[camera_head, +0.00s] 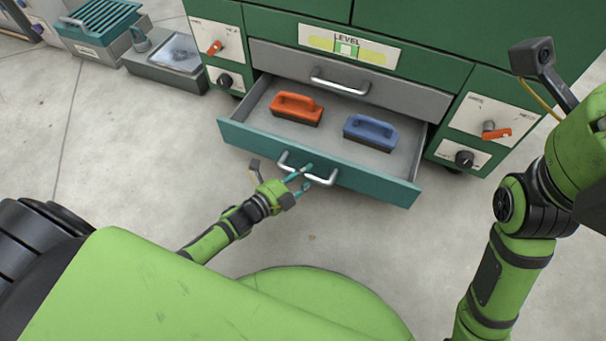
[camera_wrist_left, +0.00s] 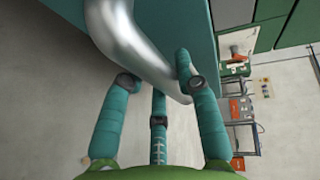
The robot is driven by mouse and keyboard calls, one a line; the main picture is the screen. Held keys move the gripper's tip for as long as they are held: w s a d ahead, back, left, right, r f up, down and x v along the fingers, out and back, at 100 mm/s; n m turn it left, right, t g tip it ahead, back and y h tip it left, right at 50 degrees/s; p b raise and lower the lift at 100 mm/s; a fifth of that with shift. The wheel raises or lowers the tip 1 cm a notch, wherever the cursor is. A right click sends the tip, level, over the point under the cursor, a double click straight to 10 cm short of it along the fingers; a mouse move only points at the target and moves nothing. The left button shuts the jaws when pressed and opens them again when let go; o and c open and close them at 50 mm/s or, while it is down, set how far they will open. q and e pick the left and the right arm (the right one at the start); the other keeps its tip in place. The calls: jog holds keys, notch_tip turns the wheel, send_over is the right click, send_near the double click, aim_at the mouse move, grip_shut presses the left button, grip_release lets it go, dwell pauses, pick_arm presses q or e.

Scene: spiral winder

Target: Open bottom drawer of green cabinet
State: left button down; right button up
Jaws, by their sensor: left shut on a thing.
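The green cabinet (camera_head: 440,62) stands at the top of the head view. Its teal bottom drawer (camera_head: 375,184) is pulled out, and an orange-handled brush (camera_head: 297,107) and a blue-handled brush (camera_head: 371,132) lie inside. My left gripper (camera_head: 302,178) is at the drawer's silver handle (camera_head: 320,180), shut on it. In the left wrist view the teal fingers are around the curved handle (camera_wrist_left: 135,45) against the teal drawer front. My right arm shows at the right edge of the head view, but its gripper does not show.
The grey drawer (camera_head: 400,92) above is closed. Panels with orange switches and black knobs flank the drawers. A grey box (camera_head: 170,62) and a teal-ribbed unit (camera_head: 98,25) stand at upper left. The concrete floor (camera_head: 130,165) before the drawer is clear.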

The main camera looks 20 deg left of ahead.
pick_arm(q)
jog(key=c, duration=0.9)
grip_release()
jog(key=v, duration=1.2)
jog(key=shift+r, duration=0.1)
